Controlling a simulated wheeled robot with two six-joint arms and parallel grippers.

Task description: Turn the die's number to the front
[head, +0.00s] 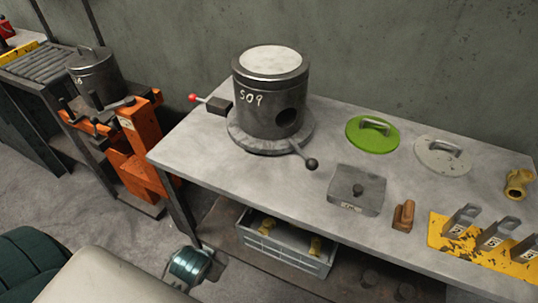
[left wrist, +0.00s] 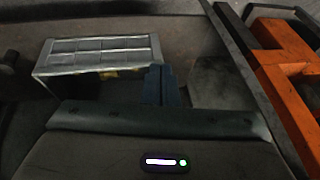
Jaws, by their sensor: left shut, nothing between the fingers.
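The die (head: 262,98) is a dark grey cylinder with a pale top, standing upright on a round grey base (head: 245,140) on the table. Its white number, which looks like 509, shows on the upper left part of the side turned to me. A dark round hole (head: 288,118) is low on its right side. A lever with a black ball (head: 311,163) points to the front right of the base. A red-knobbed handle (head: 194,97) is at its left. My left gripper (left wrist: 160,85) is shut and empty, low and away from the die. My right gripper is not in view.
The table (head: 330,120) holds a green lid (head: 362,136), a grey lid (head: 430,160), a grey block (head: 350,193) and a yellow plate (head: 445,238) with brackets. A crate (head: 262,252) sits below; it also shows in the left wrist view (left wrist: 75,70). An orange stand (head: 145,150) is left.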

